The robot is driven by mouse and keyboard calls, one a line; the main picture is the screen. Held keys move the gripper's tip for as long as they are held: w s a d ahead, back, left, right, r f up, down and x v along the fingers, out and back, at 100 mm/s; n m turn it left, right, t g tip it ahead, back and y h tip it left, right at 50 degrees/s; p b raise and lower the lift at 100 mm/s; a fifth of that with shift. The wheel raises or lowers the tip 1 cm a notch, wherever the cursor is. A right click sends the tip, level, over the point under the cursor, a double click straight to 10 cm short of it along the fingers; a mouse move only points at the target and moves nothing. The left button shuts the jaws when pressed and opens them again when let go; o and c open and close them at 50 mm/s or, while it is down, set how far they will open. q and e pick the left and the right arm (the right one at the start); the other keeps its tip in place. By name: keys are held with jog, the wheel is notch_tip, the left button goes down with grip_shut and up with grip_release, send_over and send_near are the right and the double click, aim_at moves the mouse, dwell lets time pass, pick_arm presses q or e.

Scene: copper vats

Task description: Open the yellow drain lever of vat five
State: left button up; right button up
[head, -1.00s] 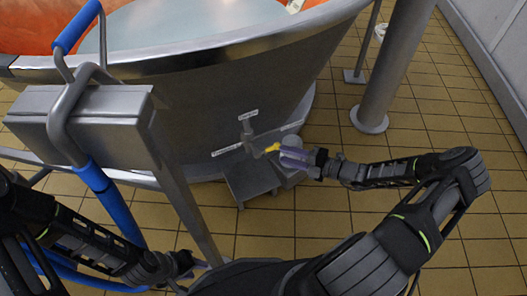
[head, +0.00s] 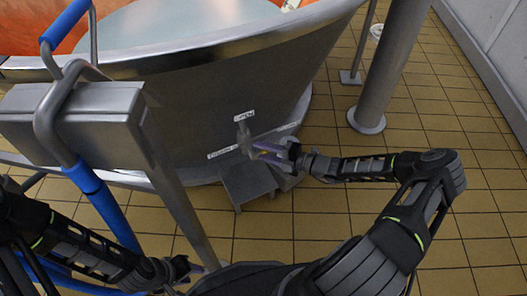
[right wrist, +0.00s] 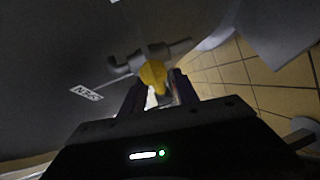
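The steel vat (head: 190,115) fills the upper left of the head view, with a drain valve (head: 244,138) low on its wall. The yellow drain lever (right wrist: 153,75) shows in the right wrist view, between the fingers of my right gripper (right wrist: 158,95). The fingers are apart, one on each side of it, with some gap showing; contact cannot be made out. In the head view my right gripper (head: 268,152) is at the valve and hides most of the lever. My left gripper (head: 200,268) is low in the head view, away from the valve; its fingers are unclear.
White labels are on the vat wall above the valve (head: 244,116) and left of it (head: 222,152). A grey step-like block (head: 248,183) stands under the valve. A metal post (head: 385,75) rises to the right. Tiled floor (head: 330,220) is open at the right.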

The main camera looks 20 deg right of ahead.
grip_shut()
jog(key=shift+a, duration=0.1)
dwell(1.2)
